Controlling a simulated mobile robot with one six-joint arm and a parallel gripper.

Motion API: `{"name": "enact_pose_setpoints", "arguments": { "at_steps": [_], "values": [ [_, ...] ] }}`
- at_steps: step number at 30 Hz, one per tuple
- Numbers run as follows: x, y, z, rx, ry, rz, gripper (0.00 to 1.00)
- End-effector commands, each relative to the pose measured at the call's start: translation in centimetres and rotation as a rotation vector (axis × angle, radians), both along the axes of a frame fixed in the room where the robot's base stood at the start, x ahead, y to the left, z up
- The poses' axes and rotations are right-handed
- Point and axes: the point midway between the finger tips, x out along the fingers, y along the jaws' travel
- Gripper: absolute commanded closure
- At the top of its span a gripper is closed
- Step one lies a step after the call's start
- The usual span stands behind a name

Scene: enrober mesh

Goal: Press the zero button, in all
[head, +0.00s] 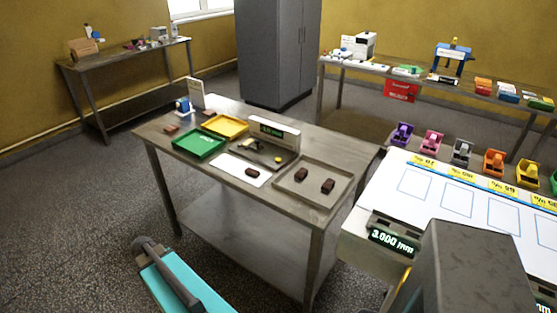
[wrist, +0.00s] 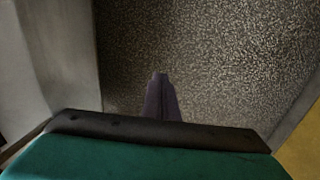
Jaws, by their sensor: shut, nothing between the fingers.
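A scale-like device with a dark tray (head: 262,153) and a raised display (head: 274,131) stands on the steel table. Its display shows green digits too small to read. A small yellow spot (head: 278,159) is at the tray's right; I cannot tell whether it is a button. No zero label is legible. My gripper (wrist: 161,77) is shut and empty in the wrist view, pointing over speckled floor, with no device in that view. In the head view, my teal arm part is low at the left, in front of the table and apart from the device.
The steel table (head: 310,213) also holds a green tray (head: 188,151), a yellow tray (head: 224,133), a white sheet with a brown piece, and a metal tray (head: 290,188) with two brown pieces. A white machine with a green display (head: 393,238) stands at right.

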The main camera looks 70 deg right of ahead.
Motion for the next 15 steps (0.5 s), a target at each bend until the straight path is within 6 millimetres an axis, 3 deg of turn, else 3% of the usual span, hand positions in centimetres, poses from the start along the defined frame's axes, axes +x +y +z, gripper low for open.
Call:
{"name": "enact_pose_setpoints", "arguments": {
  "at_steps": [1, 7, 15],
  "values": [
    [0.7, -2.2, 1.4, -0.02, -0.024, -0.019, 1.0],
    [2.1, -9.8, 6.5, -0.097, -0.1, -0.08, 1.0],
    [1.9, -19.7, 13.9, -0.208, -0.184, -0.16, 1.0]
  ]
}}
